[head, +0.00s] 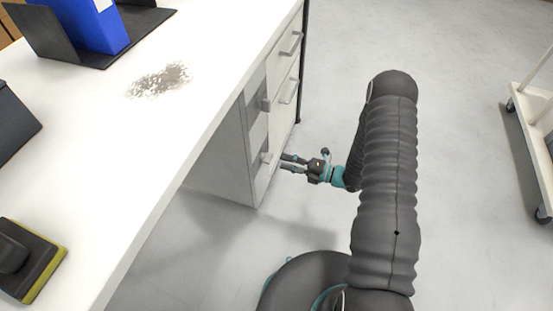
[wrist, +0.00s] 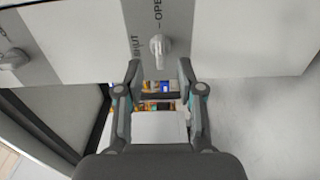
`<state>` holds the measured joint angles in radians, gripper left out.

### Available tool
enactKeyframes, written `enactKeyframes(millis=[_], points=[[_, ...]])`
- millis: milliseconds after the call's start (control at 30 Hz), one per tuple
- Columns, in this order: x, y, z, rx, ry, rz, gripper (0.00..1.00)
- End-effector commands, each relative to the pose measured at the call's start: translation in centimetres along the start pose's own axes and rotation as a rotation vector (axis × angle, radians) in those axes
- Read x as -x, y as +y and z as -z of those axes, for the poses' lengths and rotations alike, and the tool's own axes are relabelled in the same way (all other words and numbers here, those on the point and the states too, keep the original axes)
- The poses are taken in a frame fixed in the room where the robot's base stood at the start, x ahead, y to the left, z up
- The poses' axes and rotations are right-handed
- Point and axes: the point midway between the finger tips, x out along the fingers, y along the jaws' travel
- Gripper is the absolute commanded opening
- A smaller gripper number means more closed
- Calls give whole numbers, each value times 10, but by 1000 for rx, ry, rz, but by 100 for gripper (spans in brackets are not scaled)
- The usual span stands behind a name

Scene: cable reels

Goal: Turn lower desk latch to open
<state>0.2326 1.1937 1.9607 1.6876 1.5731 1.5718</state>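The lower desk latch (head: 266,157) is a small light grey handle low on the desk's drawer front. In the wrist view a pale latch (wrist: 159,46) sits on a grey strip marked OPEN and SHUT, just ahead of the fingertips. Its exact turn is hard to tell. My gripper (head: 284,162) is at the height of the lower latch, just to its right. In the wrist view my gripper (wrist: 160,68) has its two fingers spread, with the latch between their lines and no clear contact. It holds nothing.
An upper latch (head: 265,104) and drawer handles (head: 289,91) are on the same front. The white desk top (head: 190,100) carries a blue binder (head: 97,22) and a patch of grey specks (head: 160,79). A white cart (head: 535,110) stands at right.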

Motion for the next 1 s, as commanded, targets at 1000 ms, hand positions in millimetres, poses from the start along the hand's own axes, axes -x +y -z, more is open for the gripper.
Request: enactKeyframes(millis=[1000], points=[[62,0,0,2,1,0,38]])
